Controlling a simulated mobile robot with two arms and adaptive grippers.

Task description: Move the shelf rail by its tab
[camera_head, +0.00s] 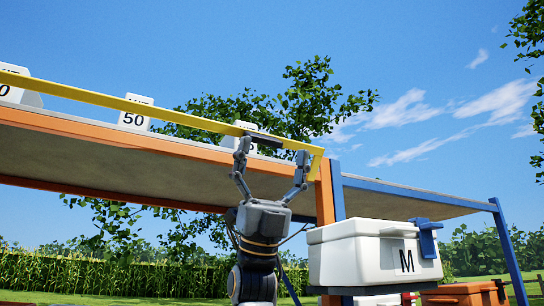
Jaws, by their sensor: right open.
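The shelf rail (120,103) is a long thin yellow bar along the front edge of the raised shelf, running from the left edge of the head view down to the orange post. A short dark piece (266,140), which looks like its tab, sits on the rail near the right end. My right gripper (272,154) is below it, pointing up. Its two fingers are spread apart, the left fingertip near the dark piece's left end and the right fingertip near the rail's right end. I cannot tell whether they touch. My left gripper is out of view.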

